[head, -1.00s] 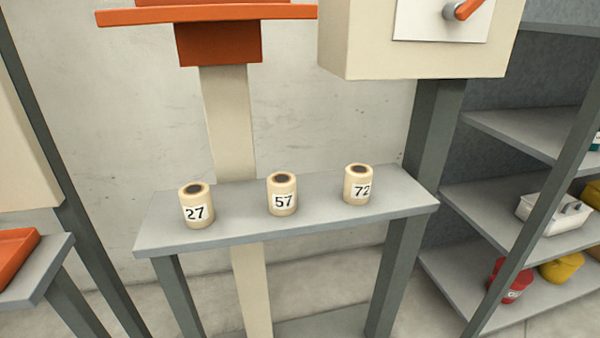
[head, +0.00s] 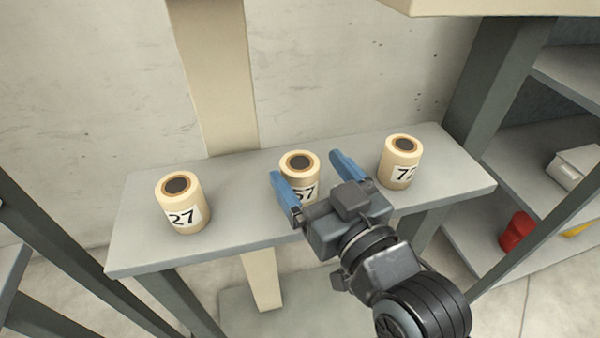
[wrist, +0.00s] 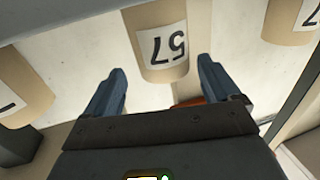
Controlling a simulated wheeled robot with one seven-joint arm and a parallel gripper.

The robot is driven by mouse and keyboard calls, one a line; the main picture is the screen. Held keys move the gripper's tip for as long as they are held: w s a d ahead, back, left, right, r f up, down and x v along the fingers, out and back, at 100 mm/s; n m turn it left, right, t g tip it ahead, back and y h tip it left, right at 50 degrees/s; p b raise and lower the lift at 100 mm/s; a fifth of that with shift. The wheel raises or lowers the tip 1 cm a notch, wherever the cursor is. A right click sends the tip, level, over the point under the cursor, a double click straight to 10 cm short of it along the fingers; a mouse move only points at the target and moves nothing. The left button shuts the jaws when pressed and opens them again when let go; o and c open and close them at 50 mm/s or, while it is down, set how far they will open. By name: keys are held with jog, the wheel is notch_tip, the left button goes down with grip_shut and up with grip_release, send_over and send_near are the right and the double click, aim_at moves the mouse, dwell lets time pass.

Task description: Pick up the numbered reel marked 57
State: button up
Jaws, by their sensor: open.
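The reel marked 57 (head: 300,164) is a cream cylinder with a dark centre hole. It stands upright on the grey shelf, between two other reels. My gripper (head: 311,166) is open, with its blue fingers at the left and right of this reel in the head view. The gripper hides part of the reel's lower front and label. In the wrist view the reel (wrist: 157,40) appears upside down with its 57 label, ahead of and between the open fingers (wrist: 160,80). I cannot tell whether the fingers reach around it.
The reel marked 27 (head: 182,203) stands at the left of the grey shelf (head: 236,215). The reel marked 72 (head: 399,162), its label partly cut off, stands close to the right finger. A cream post (head: 215,75) and a wall are behind. Shelving (head: 490,215) stands at the right.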

aim_at(291, 154)
jog(key=x, duration=0.5)
jog(key=shift+s+a+f+p, duration=0.1)
jog(key=shift+s+a+p, duration=0.1)
jog(key=shift+p, duration=0.2)
jog(key=shift+c, duration=0.3)
jog(key=c, duration=1)
